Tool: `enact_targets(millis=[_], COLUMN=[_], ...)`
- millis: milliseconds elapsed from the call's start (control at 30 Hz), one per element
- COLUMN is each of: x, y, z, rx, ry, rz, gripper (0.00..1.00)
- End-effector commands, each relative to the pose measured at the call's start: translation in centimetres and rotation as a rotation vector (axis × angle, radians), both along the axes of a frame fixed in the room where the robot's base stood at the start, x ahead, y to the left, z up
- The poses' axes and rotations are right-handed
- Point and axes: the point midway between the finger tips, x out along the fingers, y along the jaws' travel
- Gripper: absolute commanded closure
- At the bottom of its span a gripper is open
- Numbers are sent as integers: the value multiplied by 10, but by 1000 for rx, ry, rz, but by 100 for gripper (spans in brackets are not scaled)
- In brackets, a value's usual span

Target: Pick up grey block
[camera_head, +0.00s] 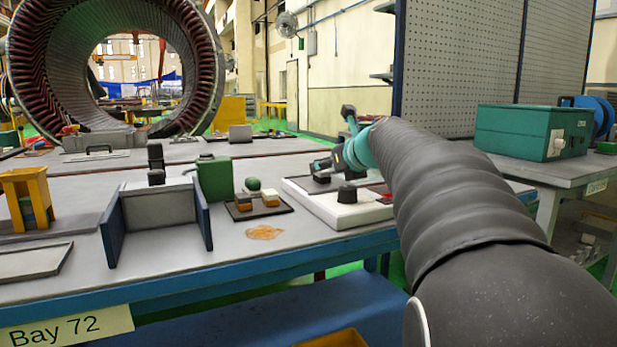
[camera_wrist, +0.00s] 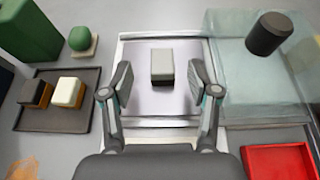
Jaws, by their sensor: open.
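The grey block (camera_wrist: 162,66) sits on a shiny silver plate (camera_wrist: 150,113) in the middle of the wrist view. It has a pale grey top and a darker front side. My gripper (camera_wrist: 161,83) is open, with one finger on each side of the block's near end and a gap on both sides. The fingers do not touch it, and their height above the plate is hard to judge. In the head view, my gripper (camera_head: 330,166) is small and partly hidden by my arm over the table. I cannot make out the grey block there.
Left of the plate is a dark tray (camera_wrist: 72,118) with a brown-and-black block (camera_wrist: 35,94) and a cream block (camera_wrist: 68,92). Behind it stand a green box (camera_wrist: 30,28) and a green rounded piece (camera_wrist: 82,40). A black cylinder (camera_wrist: 268,34) and red tray (camera_wrist: 280,160) are at right.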

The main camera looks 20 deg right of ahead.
Motion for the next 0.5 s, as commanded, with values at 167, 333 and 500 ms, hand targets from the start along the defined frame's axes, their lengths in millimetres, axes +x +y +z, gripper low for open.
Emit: enact_targets(millis=[167, 333, 500], x=[11, 26, 48], y=[0, -1, -2], z=[-5, -12, -20], rx=[0, 1, 2], ry=[0, 2, 1], rz=[-1, -2, -4], gripper=[40, 40, 40])
